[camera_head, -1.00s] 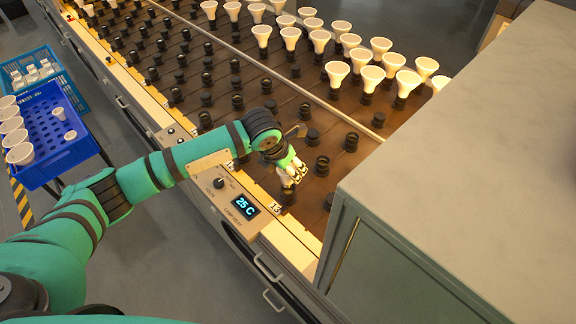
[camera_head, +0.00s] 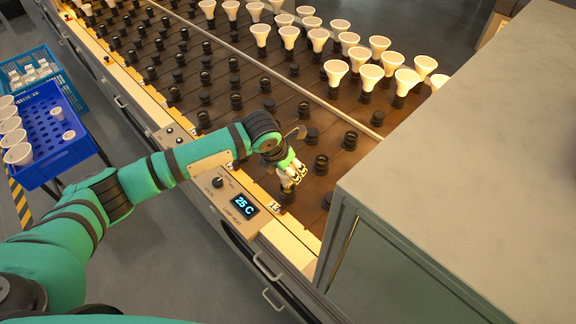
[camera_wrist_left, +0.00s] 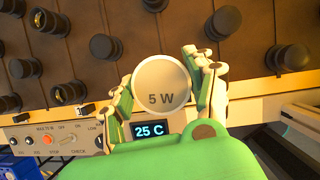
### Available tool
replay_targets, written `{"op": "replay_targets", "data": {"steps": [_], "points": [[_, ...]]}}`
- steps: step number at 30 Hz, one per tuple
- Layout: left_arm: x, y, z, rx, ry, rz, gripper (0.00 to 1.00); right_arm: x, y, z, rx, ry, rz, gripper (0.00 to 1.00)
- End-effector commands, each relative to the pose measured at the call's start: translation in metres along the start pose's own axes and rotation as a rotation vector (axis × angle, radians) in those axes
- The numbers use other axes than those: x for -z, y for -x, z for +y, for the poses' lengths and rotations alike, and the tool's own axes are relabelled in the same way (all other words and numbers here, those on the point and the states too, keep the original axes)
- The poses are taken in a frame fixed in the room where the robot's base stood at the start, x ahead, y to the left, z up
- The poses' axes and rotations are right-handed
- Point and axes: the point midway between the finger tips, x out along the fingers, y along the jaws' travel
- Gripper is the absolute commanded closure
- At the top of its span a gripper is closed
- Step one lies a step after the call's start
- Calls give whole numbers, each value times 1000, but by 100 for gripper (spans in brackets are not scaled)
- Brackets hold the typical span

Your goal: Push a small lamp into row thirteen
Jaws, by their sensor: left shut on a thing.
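My left gripper (camera_head: 290,178) is shut on a small white lamp (camera_wrist_left: 161,86) marked "5 W", whose round face fills the space between the fingers in the left wrist view. In the head view the fingers mostly hide the lamp. The gripper is at the near edge of the brown socket board (camera_head: 262,178), just above the front socket (camera_head: 287,194) by the label "13" (camera_head: 276,206). Whether the lamp's base touches or sits in that socket is hidden. My right gripper is not in view.
Empty black sockets surround the gripper, including one (camera_head: 321,163) behind it. Large white lamps (camera_head: 370,75) fill sockets farther back. A panel with a "25 C" display (camera_head: 244,206) lies left. A grey cabinet (camera_head: 450,170) stands right. Blue crates (camera_head: 58,165) are far left.

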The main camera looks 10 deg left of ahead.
Motion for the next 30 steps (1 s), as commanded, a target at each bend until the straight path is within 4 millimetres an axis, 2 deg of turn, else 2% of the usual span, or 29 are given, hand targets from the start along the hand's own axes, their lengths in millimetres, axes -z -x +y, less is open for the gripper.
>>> {"op": "replay_targets", "data": {"steps": [25,26,30], "points": [[10,-25,0,1,0,0,78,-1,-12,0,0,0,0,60],[10,-24,0,1,0,-1,44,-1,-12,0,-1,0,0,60],[10,-24,0,1,0,-1,26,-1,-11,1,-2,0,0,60]]}}
